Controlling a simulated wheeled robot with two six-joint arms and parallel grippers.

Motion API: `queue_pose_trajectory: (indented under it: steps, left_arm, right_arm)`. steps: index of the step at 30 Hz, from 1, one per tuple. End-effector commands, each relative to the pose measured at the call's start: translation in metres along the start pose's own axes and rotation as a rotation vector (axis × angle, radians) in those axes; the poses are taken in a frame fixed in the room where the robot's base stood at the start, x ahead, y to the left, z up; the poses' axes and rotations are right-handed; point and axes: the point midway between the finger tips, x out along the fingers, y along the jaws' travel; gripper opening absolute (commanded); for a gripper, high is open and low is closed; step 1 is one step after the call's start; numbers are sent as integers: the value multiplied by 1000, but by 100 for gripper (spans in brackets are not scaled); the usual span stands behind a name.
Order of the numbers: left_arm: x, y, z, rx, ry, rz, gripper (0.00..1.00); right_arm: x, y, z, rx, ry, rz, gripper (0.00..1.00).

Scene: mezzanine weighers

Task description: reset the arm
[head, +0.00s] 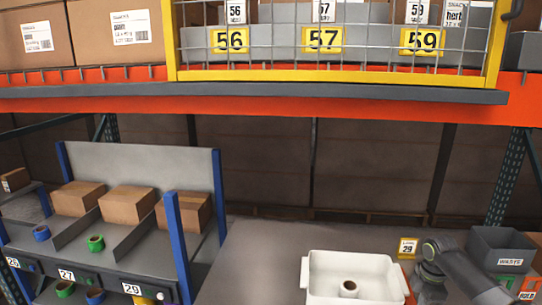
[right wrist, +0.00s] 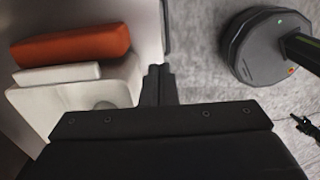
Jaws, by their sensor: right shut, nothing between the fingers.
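My right gripper (right wrist: 158,85) shows in the right wrist view with its dark fingers together and nothing between them. Beside it on the left are a white tray-like shape, a white block (right wrist: 57,75) and an orange-red block (right wrist: 72,45). A grey floor lies on the right of the fingers. In the head view a dark grey arm, which looks like my right one, reaches in at the lower right; its gripper is not visible there. My left gripper is not in the head view.
A white tray (head: 312,262) holding a brown roll (head: 349,286) stands on a grey table (head: 255,250). A grey WASTE bin (head: 502,248) is at right. A blue-posted rack (head: 180,245) holds cartons at left. An orange shelf beam (head: 250,103) crosses above.

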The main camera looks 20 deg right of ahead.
Motion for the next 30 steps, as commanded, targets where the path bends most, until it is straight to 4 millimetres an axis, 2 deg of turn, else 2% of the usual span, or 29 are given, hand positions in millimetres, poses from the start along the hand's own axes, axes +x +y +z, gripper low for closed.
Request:
queue_pose_trajectory:
  steps: [11, 14, 17, 20, 24, 27, 30]
  left_arm:
    - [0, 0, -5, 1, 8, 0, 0]
    - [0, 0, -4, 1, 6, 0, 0]
    - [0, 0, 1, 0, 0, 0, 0]
    - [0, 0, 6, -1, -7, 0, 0]
    - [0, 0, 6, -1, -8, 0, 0]
    - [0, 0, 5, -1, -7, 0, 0]
    - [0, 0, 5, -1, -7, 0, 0]
  right_arm:
    - [59, -59, -44, 45, -41, -6, 0]
    - [76, -84, -60, 72, -45, 1, 0]
    - [94, -118, -82, 118, -41, 18, 0]
    - [108, -161, -107, 197, -21, 48, 0]
    - [109, -220, -138, 361, 33, 107, 0]
    - [98, -253, -153, 496, 80, 150, 0]
    - [85, -275, -161, 617, 118, 188, 0]
